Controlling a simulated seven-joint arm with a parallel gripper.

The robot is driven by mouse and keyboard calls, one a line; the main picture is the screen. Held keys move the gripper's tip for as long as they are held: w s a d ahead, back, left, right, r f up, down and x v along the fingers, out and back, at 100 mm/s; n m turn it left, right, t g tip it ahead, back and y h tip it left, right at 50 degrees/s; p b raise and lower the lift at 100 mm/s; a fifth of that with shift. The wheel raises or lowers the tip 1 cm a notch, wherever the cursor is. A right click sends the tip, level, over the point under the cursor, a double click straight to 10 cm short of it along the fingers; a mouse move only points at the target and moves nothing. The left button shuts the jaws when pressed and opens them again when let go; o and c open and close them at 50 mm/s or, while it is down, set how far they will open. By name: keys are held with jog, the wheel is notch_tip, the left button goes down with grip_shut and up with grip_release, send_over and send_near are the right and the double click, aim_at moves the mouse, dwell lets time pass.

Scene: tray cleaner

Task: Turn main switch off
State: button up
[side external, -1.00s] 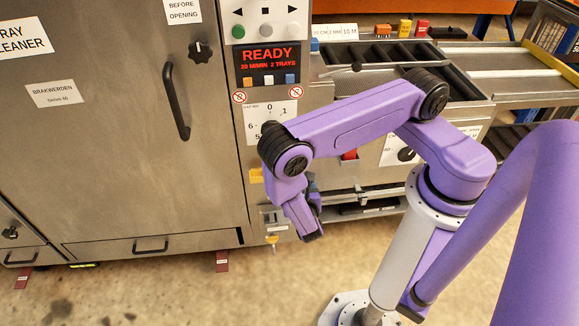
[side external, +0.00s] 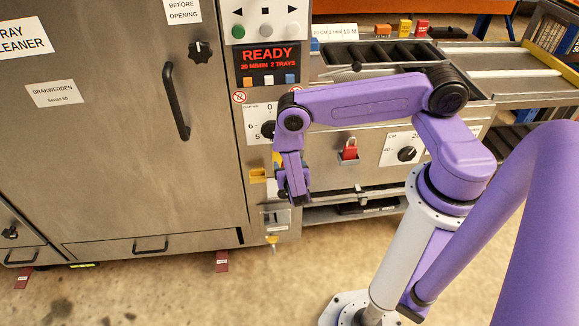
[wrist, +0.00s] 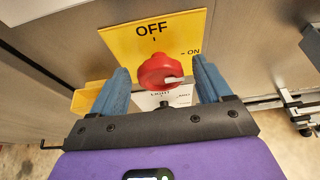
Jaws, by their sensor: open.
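The main switch is a red knob (wrist: 160,70) on a yellow plate (wrist: 128,42) marked OFF at the top and ON at the right, seen in the wrist view. A white mark on the knob points right, roughly toward ON. My gripper (wrist: 160,66) is open, with one blue finger on each side of the knob and gaps between fingers and knob. In the side view my gripper (side external: 293,190) hangs in front of the machine's control column. There the knob is hidden and only a sliver of yellow plate (side external: 277,159) shows.
A yellow box (side external: 257,175) sticks out left of my gripper. A black dial (side external: 268,129) is above it, partly behind my arm. A red switch (side external: 349,150) and another dial (side external: 407,154) are to the right. A door handle (side external: 176,102) is farther left.

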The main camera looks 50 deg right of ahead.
jog(key=c, duration=1)
jog(key=shift+w, duration=0.1)
jog(key=shift+w+a+f+n+g+h, duration=0.15)
jog(key=shift+n+g+h, duration=0.3)
jog(key=shift+n+h, duration=1.25)
jog(key=shift+w+a+f+n+g+h, duration=0.1)
jog(key=shift+f+n+g+h, duration=0.4)
jog(key=shift+n, duration=2.25)
jog(key=shift+w+a+r+n+g+h, duration=0.1)
jog(key=shift+n+g+h, duration=0.25)
jog(key=shift+n+h, duration=1.45)
jog(key=shift+n+y, duration=0.5)
jog(key=shift+n, duration=0.15)
jog(key=o, duration=1)
